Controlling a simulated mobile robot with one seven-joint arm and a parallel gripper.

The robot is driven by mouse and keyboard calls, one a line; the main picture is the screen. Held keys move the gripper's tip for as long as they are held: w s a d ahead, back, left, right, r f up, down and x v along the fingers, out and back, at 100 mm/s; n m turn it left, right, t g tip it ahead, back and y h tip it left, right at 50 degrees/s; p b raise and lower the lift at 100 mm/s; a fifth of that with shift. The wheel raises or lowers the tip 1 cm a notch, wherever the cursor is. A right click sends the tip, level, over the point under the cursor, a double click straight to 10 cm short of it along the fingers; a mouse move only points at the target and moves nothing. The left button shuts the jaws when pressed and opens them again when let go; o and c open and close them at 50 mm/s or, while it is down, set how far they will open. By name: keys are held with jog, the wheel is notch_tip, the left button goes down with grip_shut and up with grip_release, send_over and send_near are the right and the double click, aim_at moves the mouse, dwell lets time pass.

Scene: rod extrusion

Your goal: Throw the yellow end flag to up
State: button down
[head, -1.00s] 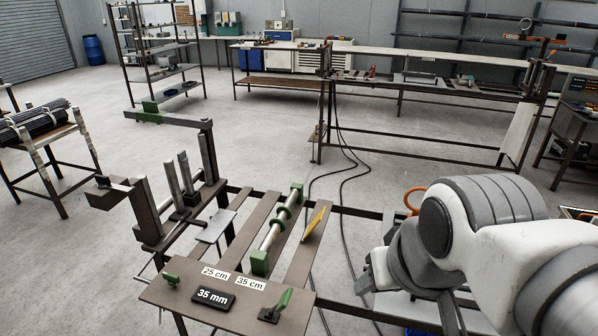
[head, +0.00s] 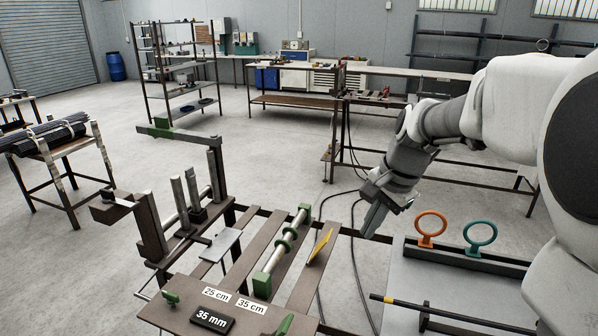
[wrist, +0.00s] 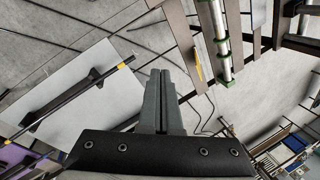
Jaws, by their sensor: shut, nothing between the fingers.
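The yellow end flag (head: 321,246) is a thin yellow plate on the bench frame, tilted, just right of the metal rod with green collars (head: 287,240). It also shows in the wrist view (wrist: 198,65), near the top, beside the rod. My gripper (head: 371,230) hangs to the right of the flag in the head view, pointing down, apart from it. In the wrist view its fingers (wrist: 161,75) are together with nothing between them.
A grey panel (head: 420,270) with an orange ring (head: 431,229), a teal ring (head: 480,233) and a black rod with a yellow band (head: 450,313) lies at right. Upright posts (head: 180,205) stand left of the flag. A black 35 mm label (head: 212,319) lies in front.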

jog(key=w+d+f+m+y, duration=0.3)
jog(key=w+d+f+m, duration=0.1)
jog(key=w+f+m, duration=0.25)
jog(key=w+d+f+m+y, duration=0.3)
jog(key=w+d+f+m, duration=0.15)
jog(key=w+f, duration=0.3)
jog(key=p, duration=0.1)
send_near(320, 246)
jog(key=f, duration=0.1)
jog(key=a+f, duration=0.1)
jog(key=f, duration=0.1)
jog(key=shift+w+a+f+m+t, duration=0.2)
jog(key=shift+w+a+m+t, duration=0.1)
jog(key=shift+t, duration=0.1)
jog(key=shift+r, duration=0.1)
jog(key=shift+a+r+h+p, duration=0.25)
jog(key=shift+h+p, duration=0.15)
jog(key=shift+p, duration=0.2)
